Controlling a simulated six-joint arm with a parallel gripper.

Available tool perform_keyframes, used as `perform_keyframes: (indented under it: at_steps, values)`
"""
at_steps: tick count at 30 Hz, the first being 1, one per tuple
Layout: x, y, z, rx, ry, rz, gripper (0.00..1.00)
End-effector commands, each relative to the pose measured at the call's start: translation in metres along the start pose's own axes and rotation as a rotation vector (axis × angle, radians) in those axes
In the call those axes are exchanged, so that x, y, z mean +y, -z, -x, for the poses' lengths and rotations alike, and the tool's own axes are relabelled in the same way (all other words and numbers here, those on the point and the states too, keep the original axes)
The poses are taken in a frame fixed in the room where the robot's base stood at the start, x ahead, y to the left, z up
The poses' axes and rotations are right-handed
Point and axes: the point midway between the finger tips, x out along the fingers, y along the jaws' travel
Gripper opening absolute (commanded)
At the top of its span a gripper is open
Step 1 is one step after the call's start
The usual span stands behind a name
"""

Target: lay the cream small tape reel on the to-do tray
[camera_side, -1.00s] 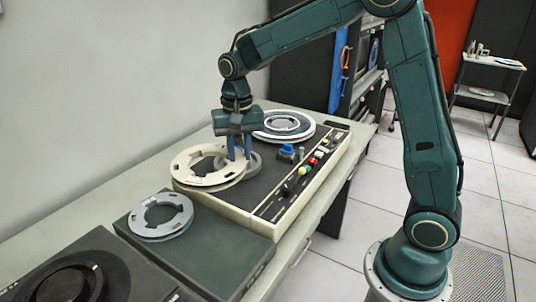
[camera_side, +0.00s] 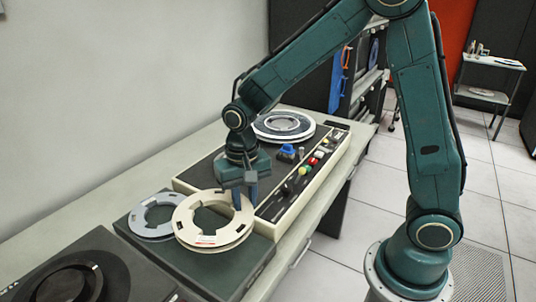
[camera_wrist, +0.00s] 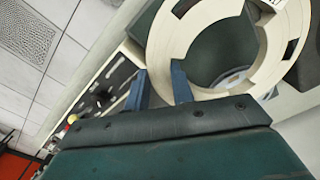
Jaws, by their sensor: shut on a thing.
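The cream small tape reel (camera_side: 188,230) is a flat ring with dark slots. My gripper (camera_side: 246,199) is shut on its rim, on the side toward the console. In the wrist view the reel (camera_wrist: 165,45) extends ahead of my gripper (camera_wrist: 160,85). The reel is over the dark green flat tray (camera_side: 225,272), slightly tilted, and overlaps the view of a grey reel (camera_side: 137,217) on that tray. I cannot tell whether the cream reel touches the tray or the grey reel. No label shows which tray is the to-do tray.
A cream-edged console (camera_side: 262,216) with coloured buttons (camera_side: 303,170) stands behind the green tray. A white and grey reel (camera_side: 283,125) lies at its far end. A dark unit with a black ring (camera_side: 70,283) is at front left. The wall runs along the left.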

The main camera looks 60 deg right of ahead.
Motion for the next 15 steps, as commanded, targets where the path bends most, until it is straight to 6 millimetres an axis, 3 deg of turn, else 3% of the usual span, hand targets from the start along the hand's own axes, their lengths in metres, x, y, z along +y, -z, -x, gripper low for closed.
perform_keyframes:
  at_steps: [6, 15]
  values:
    - [0.0, 0.0, -0.027, -0.001, 0.0, 0.0, 0.0]
    - [0.0, 0.0, -0.032, 0.001, 0.001, 0.0, 0.0]
